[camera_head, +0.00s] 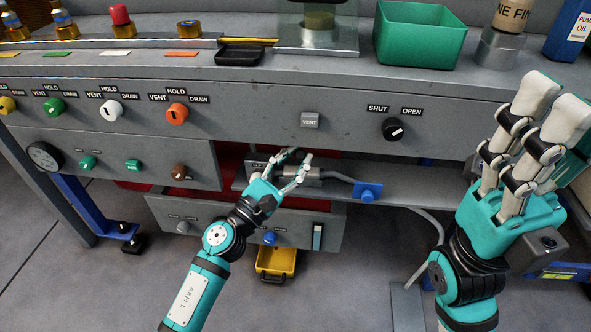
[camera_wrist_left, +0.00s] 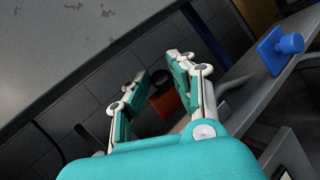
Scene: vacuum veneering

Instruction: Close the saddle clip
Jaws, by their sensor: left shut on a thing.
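My left gripper (camera_head: 297,167) reaches low under the bench front, at a grey cylindrical fitting (camera_head: 312,178) with a grey hose leading right. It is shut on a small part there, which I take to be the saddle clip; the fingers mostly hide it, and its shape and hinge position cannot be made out. In the left wrist view, the fingers (camera_wrist_left: 160,78) stand around a dark round part and a red-brown piece (camera_wrist_left: 166,103). My right gripper (camera_head: 540,125) is raised at the right, its fingers extended and empty, well away from the fitting.
A blue block with a knob (camera_head: 367,192) sits on the shelf right of the fitting. The bench front (camera_head: 250,100) overhangs above, with a black shut/open knob (camera_head: 393,129). A yellow bin (camera_head: 275,261) is on the floor below. A green tray (camera_head: 420,40) stands on the bench top.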

